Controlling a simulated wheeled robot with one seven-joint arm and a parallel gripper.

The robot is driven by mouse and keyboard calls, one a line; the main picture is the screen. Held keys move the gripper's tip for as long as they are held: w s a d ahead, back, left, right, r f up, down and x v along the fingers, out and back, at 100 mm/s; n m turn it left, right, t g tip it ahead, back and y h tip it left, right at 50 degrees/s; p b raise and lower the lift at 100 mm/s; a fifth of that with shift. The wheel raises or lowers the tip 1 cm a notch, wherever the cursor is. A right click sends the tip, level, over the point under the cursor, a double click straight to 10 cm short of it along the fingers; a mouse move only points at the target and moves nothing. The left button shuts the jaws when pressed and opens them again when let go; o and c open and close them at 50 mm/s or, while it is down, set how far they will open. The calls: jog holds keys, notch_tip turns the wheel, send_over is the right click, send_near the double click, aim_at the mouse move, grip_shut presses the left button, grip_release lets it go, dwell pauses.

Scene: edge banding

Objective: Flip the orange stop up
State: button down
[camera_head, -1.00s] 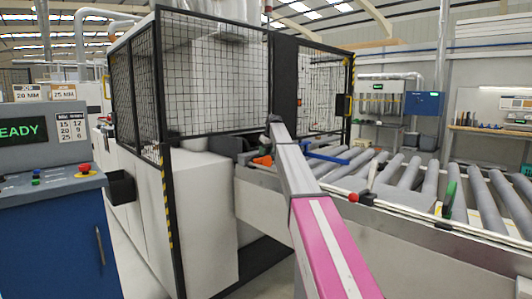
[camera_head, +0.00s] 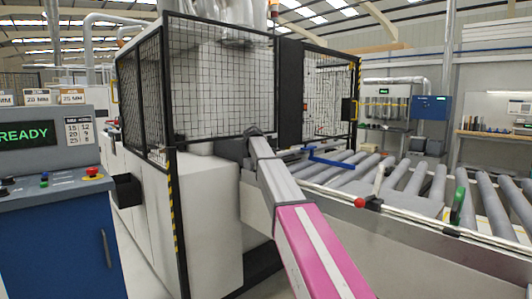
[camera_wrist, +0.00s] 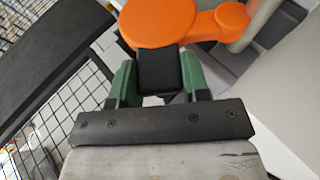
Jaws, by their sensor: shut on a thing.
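The orange stop (camera_wrist: 160,22) fills the top of the wrist view, with a wide round disc and a smaller round end (camera_wrist: 231,15) joined on the right. A black block (camera_wrist: 158,70) lies against the disc's near edge. My gripper (camera_wrist: 158,74) has green fingers closed on both sides of this block, apparently the stop's grip. In the head view my pink and grey arm reaches to the infeed end beside the fenced machine. There the stop and the fingertips are hidden behind my arm.
A roller conveyor (camera_head: 408,182) runs right from the machine, with a blue bar (camera_head: 330,161), a red knob (camera_head: 360,202) and a green lever (camera_head: 458,205) along it. Black mesh fencing (camera_head: 222,75) stands behind my arm. A blue console (camera_head: 55,240) reading READY stands left.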

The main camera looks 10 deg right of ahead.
jog(key=t, duration=0.1)
jog(key=s+a+h, duration=0.1)
jog(key=s+a+n+t+h, duration=0.1)
jog(key=shift+a+f+t, duration=0.2)
jog(key=shift+f+t, duration=0.05)
jog(key=shift+t, duration=0.05)
jog(key=shift+s+a+f+n+t+h, duration=0.25)
jog(key=shift+a+t+h, duration=0.1)
jog(key=shift+t+h, duration=0.1)
jog(key=shift+s+a+f+n+t+h, duration=0.15)
jog(key=shift+s+a+t+h, duration=0.05)
jog(key=shift+a+t+h, duration=0.2)
jog(key=shift+s+a+f+n+t+h, duration=0.4)
jog(key=shift+a+f+n+t+h, duration=0.2)
jog(key=shift+t, duration=0.6)
jog(key=shift+s+a+f+n+t+h, duration=0.4)
jog(key=shift+a+f+n+t+h, duration=0.2)
jog(key=shift+t, duration=0.55)
jog(key=shift+d+f, duration=0.1)
jog(key=c, duration=0.6)
grip_release()
jog(key=v, duration=1.1)
